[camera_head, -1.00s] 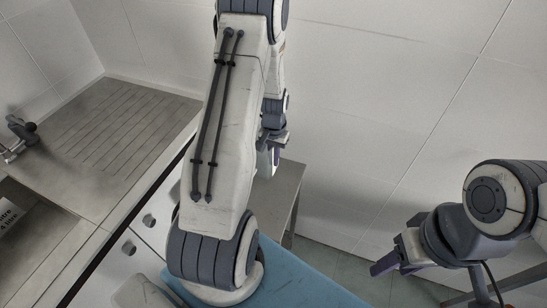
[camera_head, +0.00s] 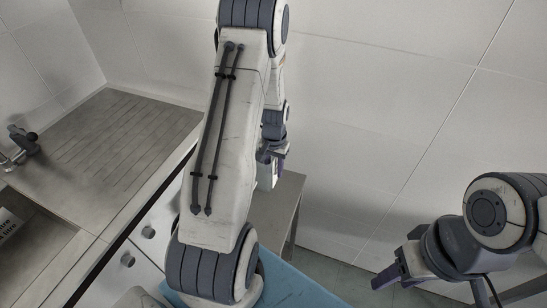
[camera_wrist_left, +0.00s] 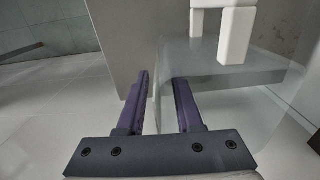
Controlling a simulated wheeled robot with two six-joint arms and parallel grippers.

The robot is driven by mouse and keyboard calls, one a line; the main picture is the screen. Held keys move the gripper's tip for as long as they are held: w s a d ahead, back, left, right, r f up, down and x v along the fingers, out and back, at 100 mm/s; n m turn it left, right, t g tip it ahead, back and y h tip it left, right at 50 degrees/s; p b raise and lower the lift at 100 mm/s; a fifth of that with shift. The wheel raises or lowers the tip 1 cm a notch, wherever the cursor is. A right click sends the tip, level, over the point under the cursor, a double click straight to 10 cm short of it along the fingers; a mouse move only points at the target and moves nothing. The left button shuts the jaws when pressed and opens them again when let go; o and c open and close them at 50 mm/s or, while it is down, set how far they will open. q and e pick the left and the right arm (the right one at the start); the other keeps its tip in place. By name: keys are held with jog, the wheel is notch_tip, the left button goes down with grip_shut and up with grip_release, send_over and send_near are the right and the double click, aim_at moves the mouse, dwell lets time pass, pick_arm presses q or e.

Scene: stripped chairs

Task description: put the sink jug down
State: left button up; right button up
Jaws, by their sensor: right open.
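A pale, see-through body with a white handle-like part, seemingly the jug (camera_wrist_left: 225,85), fills the right of the left wrist view. My left gripper (camera_wrist_left: 162,76) has its two purple fingers apart. The jug's left edge lies about between them, and the right finger overlaps its body. I cannot tell whether the fingers press on it. In the head view my left gripper (camera_head: 274,152) is small and partly behind my arm, above the grey side table (camera_head: 268,222). My right gripper (camera_head: 388,277) is open and empty at the lower right.
A steel counter with a grooved drainboard (camera_head: 105,140), a sink basin (camera_head: 38,255) and a tap (camera_head: 22,142) is at the left. A blue surface (camera_head: 300,288) lies at bottom centre. White tiled walls stand behind; tiled floor (camera_wrist_left: 55,115) shows below.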

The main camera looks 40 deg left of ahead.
pick_arm(q)
notch_tip(320, 180, up, 11)
jog(key=shift+b, duration=0.75)
jog(key=s+d+r+m, duration=0.2)
jog(key=d+r, duration=0.1)
jog(key=d, duration=0.6)
jog(key=s+d+r+m, duration=0.2)
jog(key=d+r, duration=0.1)
jog(key=d, duration=0.6)
jog(key=s+d+r+m, duration=0.1)
jog(key=s+d+m, duration=0.2)
jog(key=s, duration=0.6)
jog(key=s+d+r+m+h, duration=0.1)
jog(key=s+d+r+m, duration=0.1)
jog(key=s+d, duration=0.6)
jog(key=shift+s+m, duration=0.35)
jog(key=shift+m, duration=0.05)
